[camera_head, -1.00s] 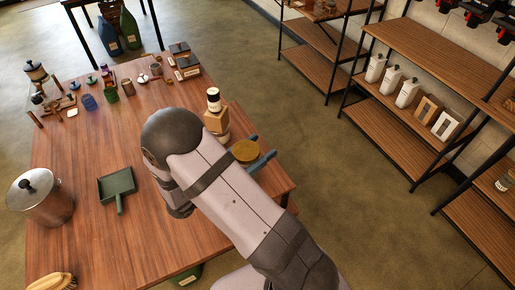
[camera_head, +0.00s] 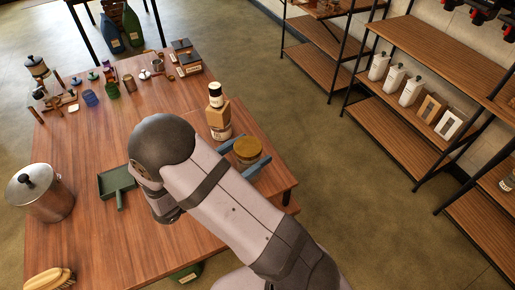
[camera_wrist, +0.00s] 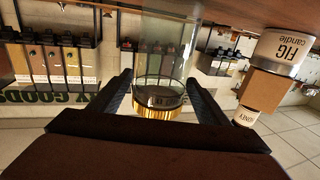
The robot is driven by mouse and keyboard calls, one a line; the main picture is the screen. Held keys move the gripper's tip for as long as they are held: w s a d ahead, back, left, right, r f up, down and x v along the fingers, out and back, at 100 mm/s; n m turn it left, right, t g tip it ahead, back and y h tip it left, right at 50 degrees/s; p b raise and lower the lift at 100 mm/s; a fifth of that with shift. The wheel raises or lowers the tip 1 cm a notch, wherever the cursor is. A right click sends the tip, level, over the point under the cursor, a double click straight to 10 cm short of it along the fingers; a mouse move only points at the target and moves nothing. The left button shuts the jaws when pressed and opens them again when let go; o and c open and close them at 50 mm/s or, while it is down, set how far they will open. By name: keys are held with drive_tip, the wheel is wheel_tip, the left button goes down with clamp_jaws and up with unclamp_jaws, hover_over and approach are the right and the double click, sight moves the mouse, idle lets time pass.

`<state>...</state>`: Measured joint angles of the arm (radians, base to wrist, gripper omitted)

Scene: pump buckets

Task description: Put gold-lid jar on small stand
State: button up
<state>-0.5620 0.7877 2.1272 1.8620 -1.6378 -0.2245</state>
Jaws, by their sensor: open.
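The gold-lid jar (camera_head: 247,149) is a clear glass jar with a gold lid near the right edge of the wooden table. My gripper (camera_head: 244,155) is open, with one blue-grey finger on each side of the jar. In the wrist view the jar (camera_wrist: 163,85) appears upside down, its gold lid between the spread dark fingers (camera_wrist: 160,100). A gap shows beside the lid, so contact is not clear. I cannot pick out the small stand for certain; a separate wooden surface (camera_head: 276,172) shows at the table's right end. My arm hides part of the table.
Close behind the jar stands a stack: a fig candle (camera_head: 219,133), a wooden block (camera_head: 218,115) and a dark-capped honey jar (camera_head: 215,95). A lidded metal pot (camera_head: 40,192), green dustpan (camera_head: 118,185) and brush (camera_head: 50,280) lie left. Shelves (camera_head: 410,110) stand right, across open floor.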

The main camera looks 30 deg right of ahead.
drive_tip(key=b+v, duration=0.2)
drive_tip(key=v, duration=0.6)
drive_tip(key=shift+s, duration=0.1)
